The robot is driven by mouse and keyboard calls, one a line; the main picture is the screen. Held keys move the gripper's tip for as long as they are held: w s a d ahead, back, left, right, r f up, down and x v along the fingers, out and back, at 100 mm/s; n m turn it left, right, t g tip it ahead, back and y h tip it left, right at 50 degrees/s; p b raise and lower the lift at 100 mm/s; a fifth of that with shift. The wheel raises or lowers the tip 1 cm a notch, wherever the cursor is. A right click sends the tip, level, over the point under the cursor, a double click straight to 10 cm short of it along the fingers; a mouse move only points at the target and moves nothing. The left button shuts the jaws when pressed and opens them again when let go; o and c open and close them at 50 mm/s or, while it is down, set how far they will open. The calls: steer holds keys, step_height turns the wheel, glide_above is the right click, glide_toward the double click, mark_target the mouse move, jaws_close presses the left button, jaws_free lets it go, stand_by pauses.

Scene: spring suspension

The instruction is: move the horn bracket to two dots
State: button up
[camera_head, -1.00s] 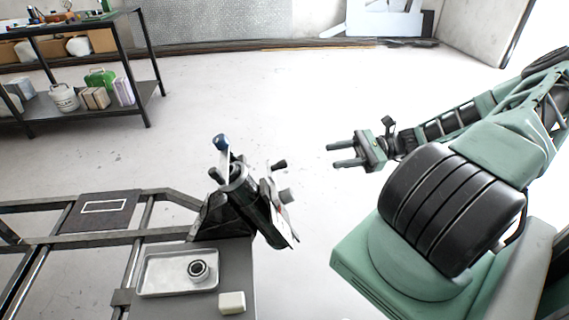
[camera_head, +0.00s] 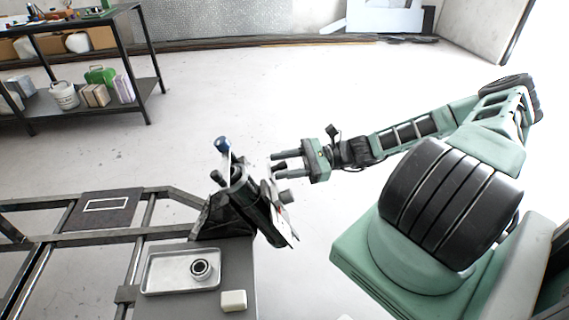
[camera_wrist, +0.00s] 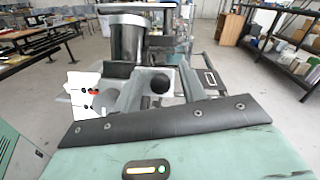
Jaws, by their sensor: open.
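A dark cylindrical mechanism (camera_head: 240,195) stands tilted at the bench corner, with a blue-knobbed lever (camera_head: 222,146) on top. I cannot tell for sure which part is the horn bracket. A white plate (camera_head: 287,228) with a red mark hangs on its right side. In the wrist view this plate (camera_wrist: 84,96) shows black dots and a red pointer, too small to count surely. A round black knob (camera_wrist: 160,84) faces the wrist camera. My gripper (camera_head: 275,162) is open, its two fingers pointing left at the mechanism's upper right side. Whether they touch it is unclear.
A metal tray (camera_head: 155,287) holding a dark ring (camera_head: 201,269) lies on the bench, with a cream block (camera_head: 233,300) beside it. A dark panel with a white rectangle (camera_head: 104,208) lies on the rails. A shelf (camera_head: 95,110) stands back left.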

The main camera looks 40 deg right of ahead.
steer(key=shift+c, duration=0.3)
jaws_close()
steer(key=shift+s+d+f+b, duration=0.2)
steer(key=shift+d+f, duration=0.1)
steer(key=shift+f, duration=0.45)
steer(key=shift+s+d+f+b, duration=0.15)
steer(key=shift+d+f, duration=0.1)
steer(key=shift+f, duration=0.45)
steer(key=shift+o, duration=0.3)
jaws_free()
steer(key=b+v, duration=0.2)
steer(key=v, duration=1.5)
steer(key=shift+d, duration=0.2)
steer(key=shift+s, duration=0.1)
